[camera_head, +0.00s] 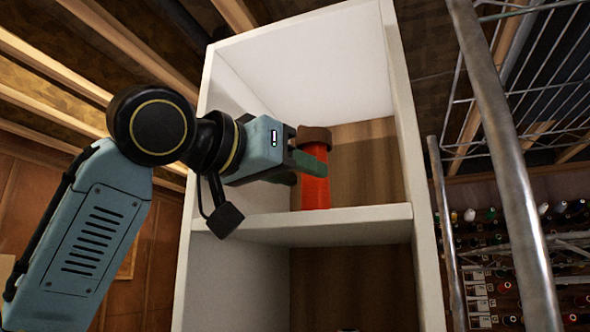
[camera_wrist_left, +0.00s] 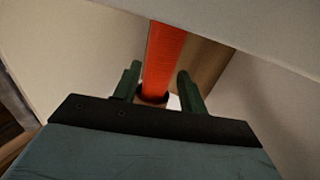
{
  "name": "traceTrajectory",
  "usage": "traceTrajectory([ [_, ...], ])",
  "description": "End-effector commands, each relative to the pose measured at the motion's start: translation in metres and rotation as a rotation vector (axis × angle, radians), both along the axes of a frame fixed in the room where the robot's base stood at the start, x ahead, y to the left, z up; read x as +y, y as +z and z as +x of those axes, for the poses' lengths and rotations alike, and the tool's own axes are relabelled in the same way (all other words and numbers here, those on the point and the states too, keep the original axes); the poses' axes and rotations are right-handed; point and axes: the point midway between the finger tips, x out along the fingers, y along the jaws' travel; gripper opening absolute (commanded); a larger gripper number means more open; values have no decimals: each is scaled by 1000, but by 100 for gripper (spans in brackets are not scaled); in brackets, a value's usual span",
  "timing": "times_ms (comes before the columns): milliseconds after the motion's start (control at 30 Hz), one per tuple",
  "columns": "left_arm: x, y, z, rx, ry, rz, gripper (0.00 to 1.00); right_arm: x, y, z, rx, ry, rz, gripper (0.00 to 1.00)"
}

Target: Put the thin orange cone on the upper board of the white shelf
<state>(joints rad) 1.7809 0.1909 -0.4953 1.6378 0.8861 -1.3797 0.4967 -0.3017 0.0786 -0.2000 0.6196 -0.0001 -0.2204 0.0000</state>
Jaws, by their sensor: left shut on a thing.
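The thin orange cone (camera_head: 315,188) is upright with a brown top, inside the upper compartment of the white shelf. My left gripper (camera_head: 308,162) reaches in from the left and is shut on the cone near its top. In the left wrist view the cone (camera_wrist_left: 165,58) stands between the two green fingers (camera_wrist_left: 158,90). The upper board (camera_head: 345,218) is just below the cone. The cone's lower end meets the board's front edge in the picture, so I cannot tell whether it touches the board. My right gripper is not in view.
The white shelf's right side wall (camera_head: 405,110) and left side wall bound the compartment, which holds nothing else visible. A metal wire rack (camera_head: 505,150) stands close on the right. Thread spools (camera_head: 570,212) hang on the wall behind it. Wooden beams run overhead.

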Motion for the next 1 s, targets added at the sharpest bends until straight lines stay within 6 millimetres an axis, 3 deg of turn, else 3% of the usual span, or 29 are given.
traceTrajectory([
  [33,0,-1,0,-1,0,-1,43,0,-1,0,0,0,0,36],
  [233,0,0,0,0,0,0,68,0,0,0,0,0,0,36],
  [633,7,-1,-9,-3,-1,-1,68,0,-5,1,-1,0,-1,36],
  [1000,59,-2,-69,-4,2,-2,68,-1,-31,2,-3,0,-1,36],
])
